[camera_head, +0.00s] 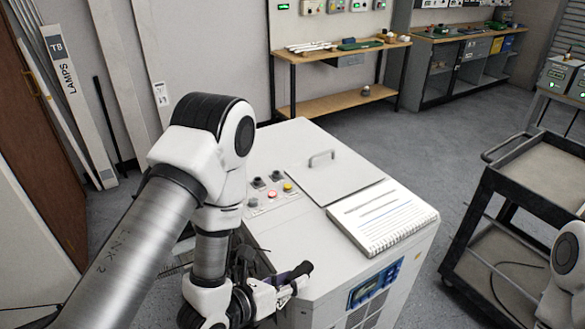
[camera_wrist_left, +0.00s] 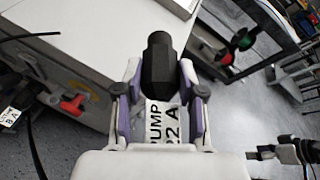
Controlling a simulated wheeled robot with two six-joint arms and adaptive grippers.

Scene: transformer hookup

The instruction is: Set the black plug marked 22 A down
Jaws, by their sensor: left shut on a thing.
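The black plug (camera_wrist_left: 160,62) is in my left gripper (camera_wrist_left: 160,80), between its two purple-lined fingers in the left wrist view. A white label (camera_wrist_left: 163,122) below it shows "UMP" and "22 A", its edge cut off by the gripper. In the head view the left gripper (camera_head: 284,287) is low in the middle, in front of the near side of the white cabinet (camera_head: 330,285). The dark end of the plug (camera_head: 300,270) points right there. The plug appears clear of the cabinet top.
The cabinet top holds a spiral notebook (camera_head: 384,217), a handled lid (camera_head: 328,177) and several buttons (camera_head: 271,193). A black cart (camera_head: 530,190) stands at the right. In the left wrist view a red switch (camera_wrist_left: 72,106) and another tag (camera_wrist_left: 10,117) are at left.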

